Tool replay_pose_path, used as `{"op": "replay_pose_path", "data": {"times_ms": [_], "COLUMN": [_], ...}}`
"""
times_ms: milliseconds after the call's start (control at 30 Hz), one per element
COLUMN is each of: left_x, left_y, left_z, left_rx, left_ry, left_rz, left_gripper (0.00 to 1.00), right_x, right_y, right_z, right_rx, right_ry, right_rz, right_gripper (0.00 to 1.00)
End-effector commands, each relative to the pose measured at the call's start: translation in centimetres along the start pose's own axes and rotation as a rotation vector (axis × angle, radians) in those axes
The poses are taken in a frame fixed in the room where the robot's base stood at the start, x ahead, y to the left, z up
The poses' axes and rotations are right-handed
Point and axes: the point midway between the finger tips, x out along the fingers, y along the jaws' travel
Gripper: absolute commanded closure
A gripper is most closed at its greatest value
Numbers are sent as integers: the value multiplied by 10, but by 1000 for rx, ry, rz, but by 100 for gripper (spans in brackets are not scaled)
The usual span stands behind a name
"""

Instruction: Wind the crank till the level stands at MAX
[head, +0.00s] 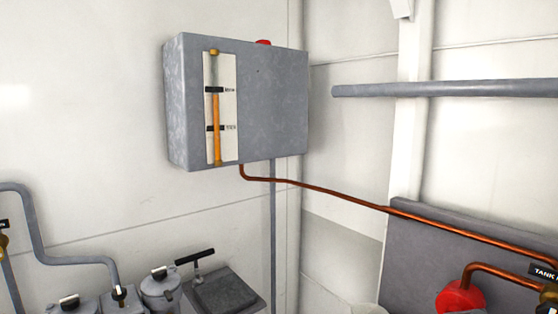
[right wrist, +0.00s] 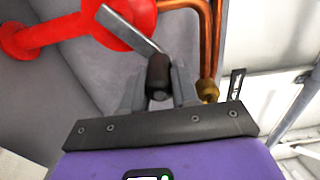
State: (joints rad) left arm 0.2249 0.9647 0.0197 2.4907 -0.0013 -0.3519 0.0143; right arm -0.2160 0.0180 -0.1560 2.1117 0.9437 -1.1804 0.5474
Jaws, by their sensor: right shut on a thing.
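The sight gauge (head: 220,110) is a pale strip on the front of a grey tank (head: 272,105) in the head view. Its orange level column (head: 217,130) reaches up to about the upper black mark (head: 214,90), whose small label appears to read MAX. A lower black mark (head: 215,128) sits beside the orange column. In the right wrist view my right gripper (right wrist: 158,90) is shut on the dark grip of the crank (right wrist: 157,70). The crank's flat metal arm (right wrist: 128,29) runs up left to a red pump body (right wrist: 105,12). My left gripper is not in view.
Copper pipes (right wrist: 206,40) with a brass fitting (right wrist: 207,90) stand close right of the crank. Grey canisters (head: 160,289) stand at lower left.

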Motion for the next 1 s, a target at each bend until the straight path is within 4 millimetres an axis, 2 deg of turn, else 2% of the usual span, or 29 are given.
{"op": "replay_pose_path", "data": {"times_ms": [67,267,533,900,1000], "left_x": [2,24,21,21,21], "left_y": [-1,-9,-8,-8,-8], "left_z": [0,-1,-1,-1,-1], "left_rx": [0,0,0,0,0], "left_ry": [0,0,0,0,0], "left_rz": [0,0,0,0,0], "left_gripper": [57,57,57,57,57], "right_x": [2,2,2,2,2], "right_y": [-1,23,42,82,86], "right_z": [-7,-14,-20,-8,-7], "right_rx": [5,4,1,-4,-1], "right_ry": [17,19,18,15,15], "right_rz": [-7,-5,-2,3,2], "right_gripper": [90,90,90,90,90]}}
